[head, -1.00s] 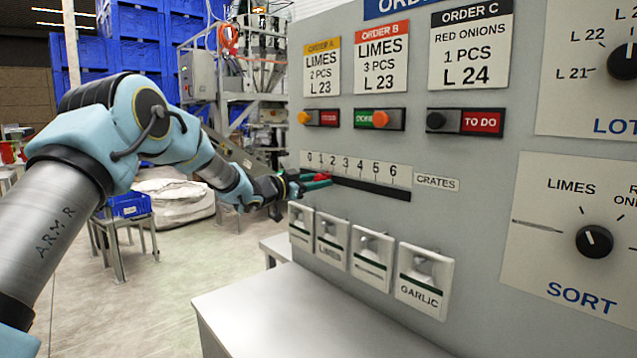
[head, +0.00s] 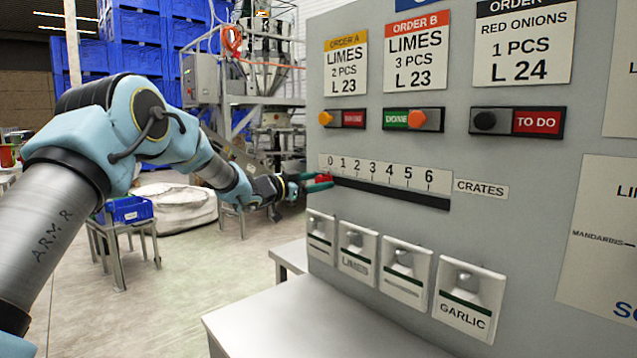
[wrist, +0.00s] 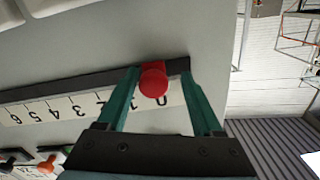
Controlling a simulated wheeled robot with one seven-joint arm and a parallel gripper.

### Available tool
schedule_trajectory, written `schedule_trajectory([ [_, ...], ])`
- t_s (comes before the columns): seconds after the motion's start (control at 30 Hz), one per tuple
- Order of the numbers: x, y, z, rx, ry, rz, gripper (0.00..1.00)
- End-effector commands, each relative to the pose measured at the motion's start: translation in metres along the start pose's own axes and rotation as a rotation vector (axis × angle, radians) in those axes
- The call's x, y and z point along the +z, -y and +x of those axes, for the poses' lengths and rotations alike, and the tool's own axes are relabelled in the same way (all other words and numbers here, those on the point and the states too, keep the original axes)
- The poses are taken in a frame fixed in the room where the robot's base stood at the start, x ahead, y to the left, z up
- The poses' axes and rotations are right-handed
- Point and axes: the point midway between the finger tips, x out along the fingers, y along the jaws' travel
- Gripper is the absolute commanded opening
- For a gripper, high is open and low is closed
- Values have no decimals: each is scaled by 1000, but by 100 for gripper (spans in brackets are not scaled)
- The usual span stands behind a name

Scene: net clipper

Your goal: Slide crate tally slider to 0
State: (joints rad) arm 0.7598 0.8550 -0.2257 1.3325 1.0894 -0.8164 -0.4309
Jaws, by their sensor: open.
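The crate tally slider is a red knob (head: 323,179) on a dark horizontal slot (head: 400,193) under a white scale (head: 386,173) marked 0 to 6, labelled CRATES. The knob is at the 0 end of the scale; its exact alignment with the 0 mark is hidden. In the wrist view the scale is upside down and the red knob (wrist: 153,80) stands beside the 0. My gripper (wrist: 160,74) is open, its green fingers on either side of the knob. The knob is close to the left finger, with a gap to the right one; contact is unclear.
Order toggles (head: 412,119) sit above the scale. Several labelled flip switches (head: 470,295) stick out below it. A grey shelf (head: 310,325) projects under the panel. The floor left of the panel is open, with a small stand holding a blue crate (head: 128,210).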

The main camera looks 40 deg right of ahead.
Motion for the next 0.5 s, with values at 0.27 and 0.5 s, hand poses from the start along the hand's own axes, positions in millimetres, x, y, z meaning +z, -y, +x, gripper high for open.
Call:
schedule_trajectory([
  [0.27,0,-2,0,3,-1,-2,71],
  [0.5,3,-1,-28,1,0,-1,71],
])
